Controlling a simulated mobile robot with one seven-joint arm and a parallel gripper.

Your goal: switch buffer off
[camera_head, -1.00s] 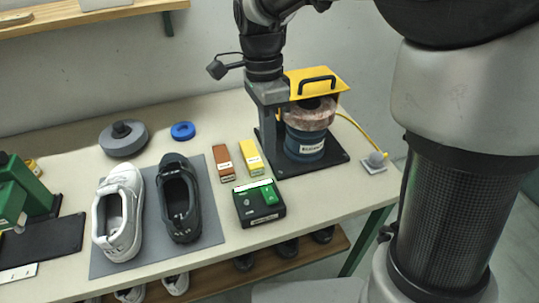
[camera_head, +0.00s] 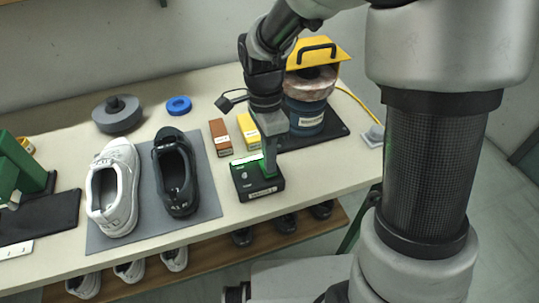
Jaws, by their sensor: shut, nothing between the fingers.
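The switch box (camera_head: 260,190) is a small black box with a green top near the table's front edge. My gripper (camera_head: 270,172) is shut and empty, pointing down at the right part of the box's top. It hides most of the green rocker there, so I cannot tell the rocker's position or whether the fingertips touch it. The buffer (camera_head: 306,118) stands behind on a black base, with a pinkish wheel over a blue body and a yellow hood (camera_head: 318,54) with a black handle.
A brown box (camera_head: 220,138) and a yellow box (camera_head: 247,130) stand behind the switch box. A white shoe (camera_head: 112,190) and a black shoe (camera_head: 177,175) sit on a grey mat (camera_head: 142,230) to the left. A yellow cable (camera_head: 357,103) runs right of the buffer.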

